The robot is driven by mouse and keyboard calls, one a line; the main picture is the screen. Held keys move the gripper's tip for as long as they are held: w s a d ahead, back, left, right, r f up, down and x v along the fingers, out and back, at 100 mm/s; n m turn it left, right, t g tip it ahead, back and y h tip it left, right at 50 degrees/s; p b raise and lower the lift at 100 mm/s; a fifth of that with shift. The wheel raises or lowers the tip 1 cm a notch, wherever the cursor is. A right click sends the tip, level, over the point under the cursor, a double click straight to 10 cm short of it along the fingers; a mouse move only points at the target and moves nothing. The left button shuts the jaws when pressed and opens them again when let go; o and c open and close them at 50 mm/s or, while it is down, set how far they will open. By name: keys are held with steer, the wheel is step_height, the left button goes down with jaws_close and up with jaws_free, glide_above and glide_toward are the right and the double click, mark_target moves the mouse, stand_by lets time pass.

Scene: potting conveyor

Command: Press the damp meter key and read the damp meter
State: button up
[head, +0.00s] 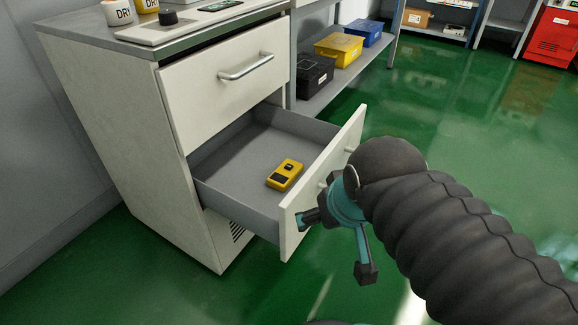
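The damp meter (285,173) is a small yellow handheld device with dark parts on its upper face. It lies flat on the grey floor of an open lower drawer (228,167). Its key and any reading are too small to make out. My gripper (338,246) is in front of the drawer front, to the lower right of the meter. Its two dark-tipped fingers are spread apart with nothing between them. One finger is by the drawer front's outer face; I cannot tell whether it touches.
The white cabinet (120,130) has a shut upper drawer (215,95) with a bar handle. Black (315,76), yellow (338,48) and blue (365,32) bins sit on a shelf behind. The green floor (470,110) at right is clear.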

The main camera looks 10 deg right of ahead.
jaws_close()
stand_by(1.3)
